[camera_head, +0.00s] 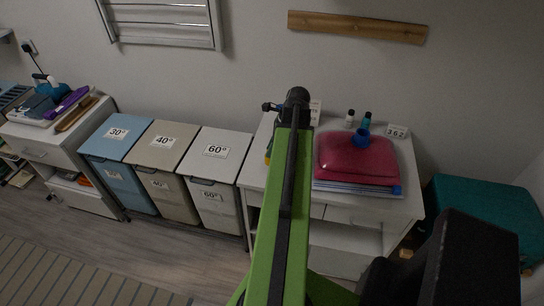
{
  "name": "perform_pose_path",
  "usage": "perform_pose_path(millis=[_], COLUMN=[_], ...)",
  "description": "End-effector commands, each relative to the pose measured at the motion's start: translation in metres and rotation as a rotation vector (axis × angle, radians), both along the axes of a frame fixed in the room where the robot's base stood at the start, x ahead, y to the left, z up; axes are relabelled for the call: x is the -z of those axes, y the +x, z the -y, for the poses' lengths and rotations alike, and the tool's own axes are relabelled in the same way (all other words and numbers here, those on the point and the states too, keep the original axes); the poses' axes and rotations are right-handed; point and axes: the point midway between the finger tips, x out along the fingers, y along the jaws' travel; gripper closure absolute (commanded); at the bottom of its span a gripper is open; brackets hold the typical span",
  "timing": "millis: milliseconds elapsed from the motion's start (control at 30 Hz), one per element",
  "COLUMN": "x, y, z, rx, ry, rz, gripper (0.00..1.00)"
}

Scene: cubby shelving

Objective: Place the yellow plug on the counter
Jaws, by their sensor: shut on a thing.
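My gripper (297,98) is at the far end of my green and black arm, over the back of the white counter (254,172). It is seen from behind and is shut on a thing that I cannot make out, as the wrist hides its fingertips. I cannot clearly identify the yellow plug.
A pink folded-looking item (355,158) with a blue cup-like piece (361,135) fills much of the counter's right side. Lidded bins (215,152) are left; a teal box (487,212) is right.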

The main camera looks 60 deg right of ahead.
Motion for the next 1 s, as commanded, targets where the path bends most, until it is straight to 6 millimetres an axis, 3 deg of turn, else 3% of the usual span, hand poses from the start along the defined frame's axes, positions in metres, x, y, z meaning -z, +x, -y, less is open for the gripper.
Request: perform_pose_path(millis=[33, 133, 533, 567, 700, 1000], x=[0.018, 0.034, 0.036, 0.035, 0.034, 0.034], y=[0.000, 0.000, 0.000, 0.000, 0.000, 0.000], z=[0.000, 0.000, 0.000, 0.000, 0.000, 0.000], rx=[0.000, 0.000, -0.001, -0.001, -0.001, -0.002], ry=[0.000, 0.000, 0.000, 0.001, 0.001, 0.000], rz=[0.000, 0.000, 0.000, 0.000, 0.000, 0.000], gripper=[1.00, 1.00, 1.00, 0.78, 0.59, 0.58])
